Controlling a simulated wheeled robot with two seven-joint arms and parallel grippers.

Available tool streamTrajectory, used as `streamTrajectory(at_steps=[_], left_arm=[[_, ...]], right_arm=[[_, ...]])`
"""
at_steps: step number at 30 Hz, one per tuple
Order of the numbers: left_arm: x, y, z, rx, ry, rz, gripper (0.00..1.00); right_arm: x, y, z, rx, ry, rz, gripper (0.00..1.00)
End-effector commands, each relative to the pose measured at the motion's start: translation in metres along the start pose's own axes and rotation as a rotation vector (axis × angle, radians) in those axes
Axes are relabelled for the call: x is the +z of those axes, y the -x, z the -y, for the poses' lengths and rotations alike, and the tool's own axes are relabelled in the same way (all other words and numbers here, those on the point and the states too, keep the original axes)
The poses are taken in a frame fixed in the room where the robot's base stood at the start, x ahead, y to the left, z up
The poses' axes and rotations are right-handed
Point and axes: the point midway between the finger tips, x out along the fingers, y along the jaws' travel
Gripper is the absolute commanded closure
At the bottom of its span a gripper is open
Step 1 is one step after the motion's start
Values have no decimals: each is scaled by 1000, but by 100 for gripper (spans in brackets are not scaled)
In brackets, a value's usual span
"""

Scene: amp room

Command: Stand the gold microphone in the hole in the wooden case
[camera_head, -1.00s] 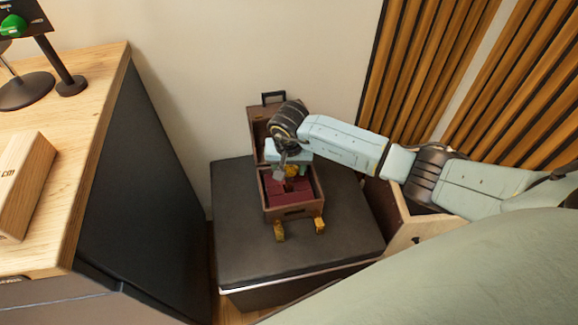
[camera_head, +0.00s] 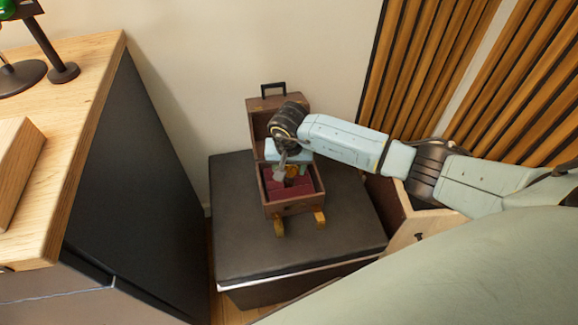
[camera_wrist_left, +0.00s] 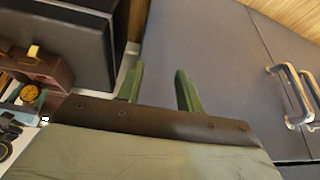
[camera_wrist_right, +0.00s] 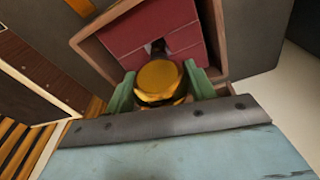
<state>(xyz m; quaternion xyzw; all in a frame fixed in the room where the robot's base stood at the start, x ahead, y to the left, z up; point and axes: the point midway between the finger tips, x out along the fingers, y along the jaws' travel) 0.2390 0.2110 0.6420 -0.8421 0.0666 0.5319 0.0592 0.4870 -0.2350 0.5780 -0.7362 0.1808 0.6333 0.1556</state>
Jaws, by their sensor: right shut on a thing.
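The open wooden case (camera_head: 291,208) stands on a black box, its lid tilted up at the back. Red lining (camera_head: 303,187) fills it, with a dark hole visible in the right wrist view (camera_wrist_right: 158,46). My right gripper (camera_head: 288,173) is over the case. In the right wrist view the gripper (camera_wrist_right: 160,88) is shut on the gold microphone (camera_wrist_right: 159,77), whose round end faces the camera. The microphone's far end points at the hole; I cannot tell whether it is inside. My left gripper (camera_wrist_left: 158,85) is open and empty, away from the case.
The black box top (camera_head: 240,240) has free room around the case. Gold latches (camera_head: 319,219) stick out at the case's front. A wooden desk (camera_head: 75,140) stands at the left and a slatted wall panel (camera_head: 430,60) at the back right.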

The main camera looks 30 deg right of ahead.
Motion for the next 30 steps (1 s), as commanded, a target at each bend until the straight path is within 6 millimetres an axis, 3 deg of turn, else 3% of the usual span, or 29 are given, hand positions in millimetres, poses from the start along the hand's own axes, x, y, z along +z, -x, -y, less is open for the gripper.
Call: streamTrajectory(at_steps=[11,12,17,26,30], left_arm=[[-1,2,-1,1,0,-6,64],[-1,2,0,1,0,-6,64],[-1,2,0,1,0,-6,64],[0,1,0,0,0,2,64],[12,-1,3,-7,1,66,64]], right_arm=[[0,0,0,-1,-1,-1,76],[0,0,0,-1,-1,-1,40],[0,0,0,-1,0,-1,20],[0,1,0,1,0,1,20],[-1,15,0,0,0,-1,20]])
